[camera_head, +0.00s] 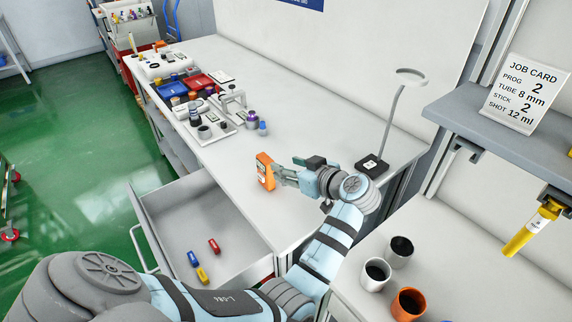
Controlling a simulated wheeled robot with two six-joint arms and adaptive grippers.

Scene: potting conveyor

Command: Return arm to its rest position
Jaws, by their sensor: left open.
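My left arm reaches from the bottom of the head camera view over the white bench (290,118). My left gripper (280,174) is open just above or at the bench top, its fingers pointing left. An orange device (264,170) with a pale face stands upright right at the fingertips. I cannot tell whether the fingers touch it. My right gripper is not in view.
An open drawer (160,205) below holds several small coloured blocks. Small equipment crowds the bench's far left. A ring-topped stand (372,166) is right of my gripper. Pots, including an orange one (408,304), stand lower right. A job card (525,92) stands on a shelf.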

